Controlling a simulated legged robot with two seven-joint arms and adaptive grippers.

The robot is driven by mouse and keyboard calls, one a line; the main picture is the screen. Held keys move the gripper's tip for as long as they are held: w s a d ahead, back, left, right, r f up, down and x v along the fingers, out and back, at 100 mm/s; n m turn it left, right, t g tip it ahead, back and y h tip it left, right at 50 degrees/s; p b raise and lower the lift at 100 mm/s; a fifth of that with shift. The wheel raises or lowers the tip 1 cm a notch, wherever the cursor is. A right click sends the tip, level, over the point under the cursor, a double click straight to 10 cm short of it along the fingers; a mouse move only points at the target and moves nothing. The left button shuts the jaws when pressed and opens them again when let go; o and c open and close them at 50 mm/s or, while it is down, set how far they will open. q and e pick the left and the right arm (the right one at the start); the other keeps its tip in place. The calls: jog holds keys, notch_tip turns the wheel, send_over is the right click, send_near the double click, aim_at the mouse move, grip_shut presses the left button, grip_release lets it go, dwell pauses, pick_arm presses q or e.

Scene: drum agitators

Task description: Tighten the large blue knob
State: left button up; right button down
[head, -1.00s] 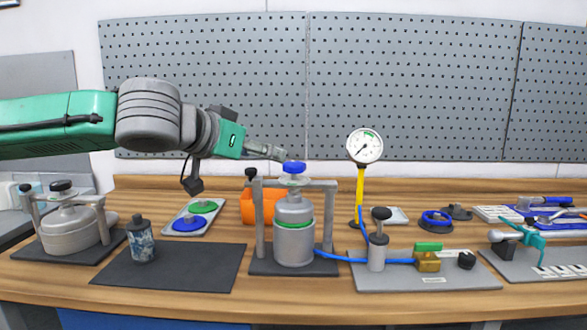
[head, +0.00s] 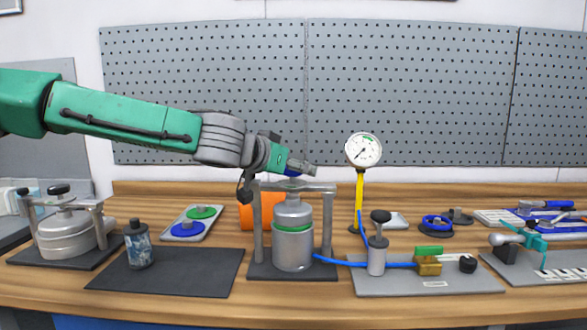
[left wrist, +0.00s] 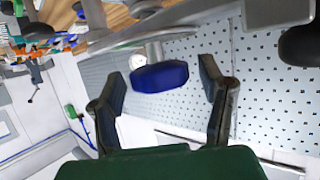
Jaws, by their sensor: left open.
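The large blue knob (left wrist: 160,76) shows in the left wrist view between the two fingers of my left gripper (left wrist: 163,88), with a visible gap on each side. In the head view, my left gripper (head: 308,168) is at the top of the clamp frame and hides most of the knob (head: 292,172). The knob sits on top of the frame's crossbar (head: 318,186), above a silver drum (head: 293,246) with a green band. My left gripper is open. My right gripper is not in view.
A pressure gauge (head: 363,150) on a yellow post stands close to the right of my gripper. An orange bin (head: 247,215) is behind the frame. A blue hose (head: 345,262) runs from the drum to a valve plate (head: 440,283). A dark mat (head: 190,272) lies left.

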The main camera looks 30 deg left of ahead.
pick_arm(q)
jog(key=shift+a, duration=0.1)
jog(key=c, duration=1.2)
